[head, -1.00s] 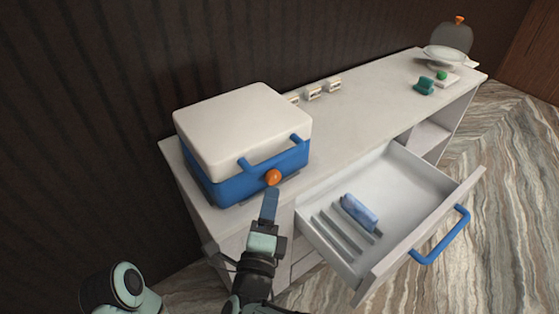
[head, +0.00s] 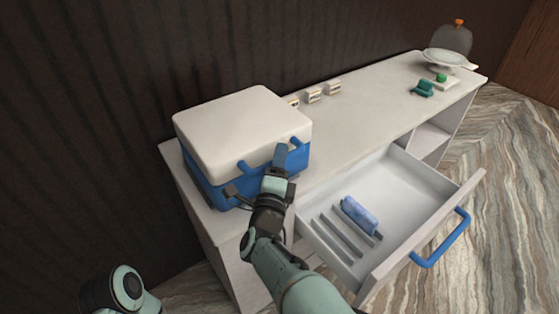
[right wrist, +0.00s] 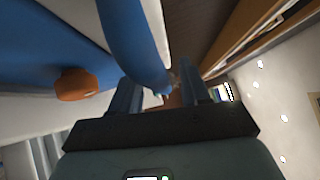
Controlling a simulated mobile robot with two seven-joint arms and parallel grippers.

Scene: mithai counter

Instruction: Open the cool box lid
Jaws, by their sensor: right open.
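The cool box has a white lid (head: 240,125) lying shut on a blue body (head: 215,190), at the left end of the counter. A blue handle (head: 298,143) runs along the lid's front; in the right wrist view the handle (right wrist: 132,45) reaches down toward the space between my fingers. My right gripper (head: 281,152) is open at the handle, and I cannot tell whether it touches. It also shows in the right wrist view (right wrist: 162,95). An orange knob (right wrist: 77,84) on the body is hidden behind my gripper in the head view. My left gripper is out of view.
An open drawer (head: 400,190) with a blue handle (head: 442,240) holds a blue packet (head: 359,215), right of my arm. A scale (head: 447,60) and a teal object (head: 424,88) are at the far end. The counter's middle is clear.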

